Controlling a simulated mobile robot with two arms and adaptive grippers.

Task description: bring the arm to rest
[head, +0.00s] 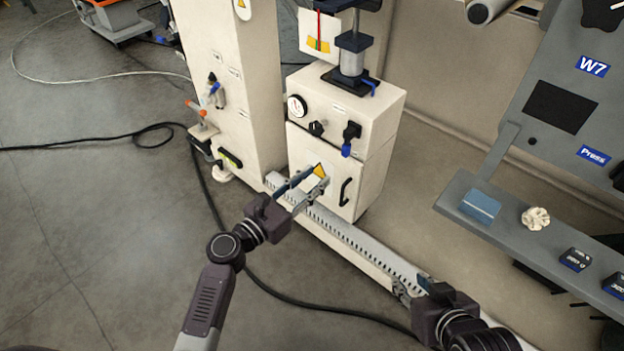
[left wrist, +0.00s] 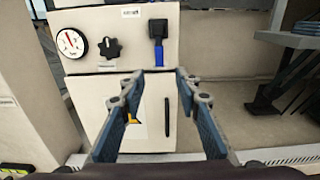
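My left gripper (head: 305,180) reaches in from the lower left in the head view, in front of the white cabinet (head: 375,165). Its two fingers are spread apart with nothing between them, and they also show in the left wrist view (left wrist: 158,90). Behind the fingers is the cabinet door (left wrist: 150,145) with a dark handle (left wrist: 167,117) and a yellow label, partly covered by a finger. My right gripper (head: 425,290) is at the lower right of the head view, near the toothed rail. Its fingertips are small and partly hidden, so its opening is unclear.
A gauge (head: 297,106), a black knob (head: 317,128) and a blue-tipped valve (head: 350,138) sit on the cabinet front. A toothed rail (head: 350,235) runs below. Black cable lies on the floor.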

